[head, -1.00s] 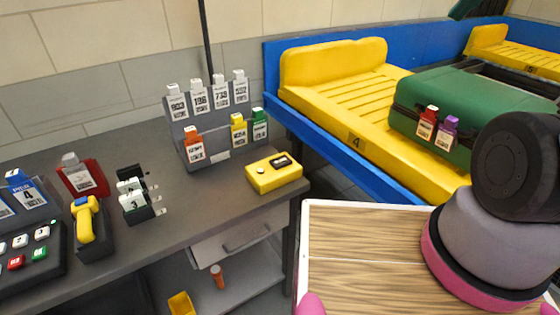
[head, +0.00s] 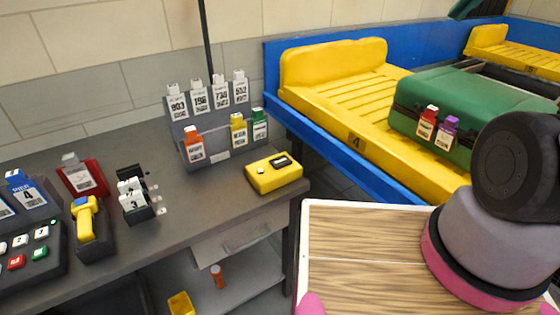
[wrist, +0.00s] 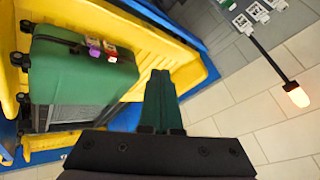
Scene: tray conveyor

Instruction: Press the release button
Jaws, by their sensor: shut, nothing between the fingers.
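A yellow box (head: 273,178) lies on the grey counter near its right end. It has a round whitish button (head: 261,170) and a dark inset on top. A dark keypad (head: 40,250) with white, red and green keys stands at the counter's left front. No readable label shows which button is the release button. My gripper (wrist: 160,74) is shut and empty in the wrist view, pointing towards the wall and the conveyor edge.
A green suitcase (head: 440,95) with red and purple tags lies on a yellow tray (head: 325,90) marked 4, on the blue conveyor (head: 300,122). Tag racks, a yellow-and-black scanner (head: 86,222) and a red holder (head: 82,180) crowd the counter. A lit lamp (wrist: 298,96) shows in the wrist view.

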